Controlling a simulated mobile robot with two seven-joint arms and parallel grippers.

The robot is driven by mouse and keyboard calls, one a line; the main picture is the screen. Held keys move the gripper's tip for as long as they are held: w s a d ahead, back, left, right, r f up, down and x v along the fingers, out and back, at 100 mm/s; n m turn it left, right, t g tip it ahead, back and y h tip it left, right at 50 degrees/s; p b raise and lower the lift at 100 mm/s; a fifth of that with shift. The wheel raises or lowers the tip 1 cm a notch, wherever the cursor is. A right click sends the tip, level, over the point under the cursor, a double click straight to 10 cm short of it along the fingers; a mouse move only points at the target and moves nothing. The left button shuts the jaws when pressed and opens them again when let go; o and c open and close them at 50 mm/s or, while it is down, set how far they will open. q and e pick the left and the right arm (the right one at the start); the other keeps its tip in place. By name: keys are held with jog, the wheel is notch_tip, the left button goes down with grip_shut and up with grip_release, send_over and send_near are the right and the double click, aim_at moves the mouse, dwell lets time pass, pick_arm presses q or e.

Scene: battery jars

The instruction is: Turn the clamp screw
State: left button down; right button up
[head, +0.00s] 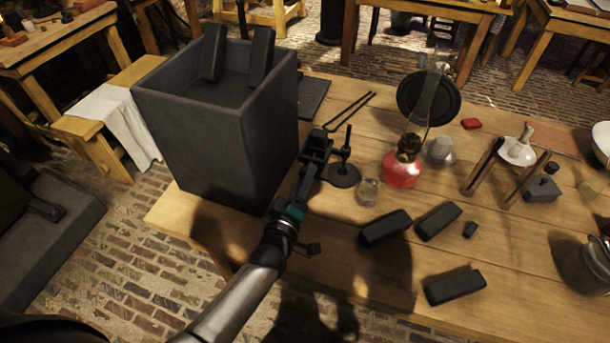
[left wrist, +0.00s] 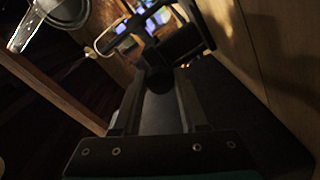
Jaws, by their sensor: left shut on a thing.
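My left gripper (head: 322,140) reaches in over the left part of the wooden table, beside a small dark stand. The stand has a round base (head: 341,175) and an upright rod (head: 347,140). In the left wrist view my left gripper (left wrist: 158,85) is shut on a small dark rounded part (left wrist: 158,79) at its fingertips. It may be the clamp screw, but the picture is too dark to tell its shape. The clamp's other parts are hard to separate from the dark fingers. My right gripper is not in view.
A tall dark box (head: 215,140) stands left of the gripper. A red oil lamp (head: 401,170) and a small glass jar (head: 368,191) stand to the right. Several dark blocks, including one block (head: 455,286), lie nearer the front. The table's (head: 350,285) front edge is partly shadowed.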

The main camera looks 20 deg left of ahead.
pick_arm(q)
jog(key=shift+r+m, duration=0.1)
jog(key=shift+m, duration=0.6)
jog(key=shift+c, duration=2.2)
grip_release()
jog(key=s, duration=0.5)
jog(key=s+p, duration=0.1)
jog(key=s, duration=0.4)
jog(key=s+p, duration=0.1)
jog(key=s, duration=0.4)
jog(key=shift+s+a, duration=0.1)
jog(key=shift+a, duration=0.15)
